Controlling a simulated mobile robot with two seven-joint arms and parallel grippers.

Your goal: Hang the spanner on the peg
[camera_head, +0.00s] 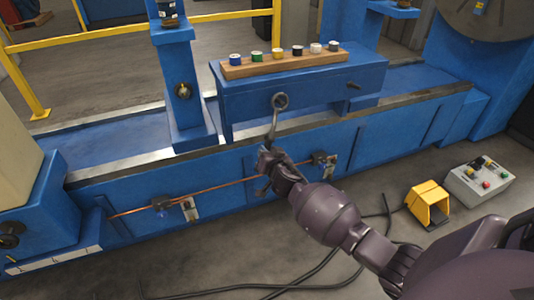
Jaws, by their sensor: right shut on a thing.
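The grey spanner (274,121) is upright, with its ring end at the top, in front of the face of the blue box (318,97). My right gripper (268,160) is shut on the spanner's lower end. A short dark peg (353,86) sticks out of the right part of the box face, to the right of the ring and apart from it. I cannot tell whether the ring touches the box or whether anything lies behind it. My left gripper is not in view.
A wooden strip with several coloured spools (278,54) lies on the box. A blue post (183,90) stands to the left. A copper rod (230,184) runs along the bench front. A yellow pedal (428,203) and control box (480,180) are on the floor at right.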

